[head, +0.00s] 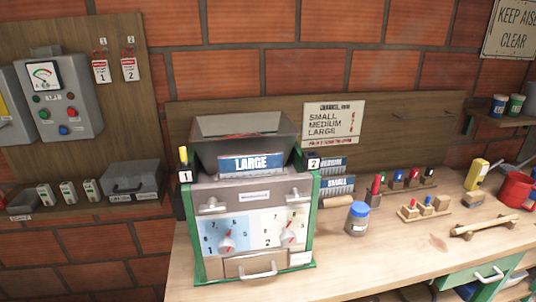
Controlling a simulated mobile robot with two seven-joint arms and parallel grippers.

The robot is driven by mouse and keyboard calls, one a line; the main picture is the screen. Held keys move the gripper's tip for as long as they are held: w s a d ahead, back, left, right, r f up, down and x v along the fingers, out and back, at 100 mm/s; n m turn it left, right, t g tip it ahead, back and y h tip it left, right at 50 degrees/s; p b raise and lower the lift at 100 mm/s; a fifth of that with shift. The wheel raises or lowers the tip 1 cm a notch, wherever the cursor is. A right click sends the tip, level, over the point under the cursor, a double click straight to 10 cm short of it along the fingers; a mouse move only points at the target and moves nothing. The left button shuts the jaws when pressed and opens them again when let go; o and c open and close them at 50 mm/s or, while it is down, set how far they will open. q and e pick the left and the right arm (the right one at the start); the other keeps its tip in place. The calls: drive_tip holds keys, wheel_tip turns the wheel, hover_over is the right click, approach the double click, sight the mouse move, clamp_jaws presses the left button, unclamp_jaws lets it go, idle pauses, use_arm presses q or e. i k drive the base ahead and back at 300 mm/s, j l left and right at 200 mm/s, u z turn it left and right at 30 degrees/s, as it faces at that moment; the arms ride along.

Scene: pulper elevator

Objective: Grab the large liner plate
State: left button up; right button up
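The large liner plate (251,163), blue with a white "LARGE" label, sits at the front of the grey hopper (246,127) on top of the green-sided pulper machine (312,225). Two more blue plates stand behind the machine's right side: a medium plate (331,164) and, below it, a small plate (338,185). Their left parts are hidden by the machine. Neither of my grippers shows in the head view.
The machine stands on a wooden workbench (370,258). Right of it are a blue-lidded jar (357,218), a peg block (424,208), a yellow bottle (477,174) and a red pot (517,188). A control box (62,97) hangs at left. The bench's front middle is clear.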

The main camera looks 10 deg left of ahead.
sight(256, 163)
drive_tip(key=l+u, duration=0.1)
drive_tip(key=u, duration=0.8)
drive_tip(key=l+u, duration=0.35)
drive_tip(key=u, duration=0.15)
drive_tip(key=k+l+u, duration=0.15)
drive_tip(key=u, duration=0.3)
drive_tip(key=k+l+u, duration=0.2)
drive_tip(key=l, duration=0.2)
drive_tip(key=k+l+u, duration=0.2)
drive_tip(key=k+l, duration=0.45)
drive_tip(key=i+l, duration=0.1)
drive_tip(key=i, duration=0.4)
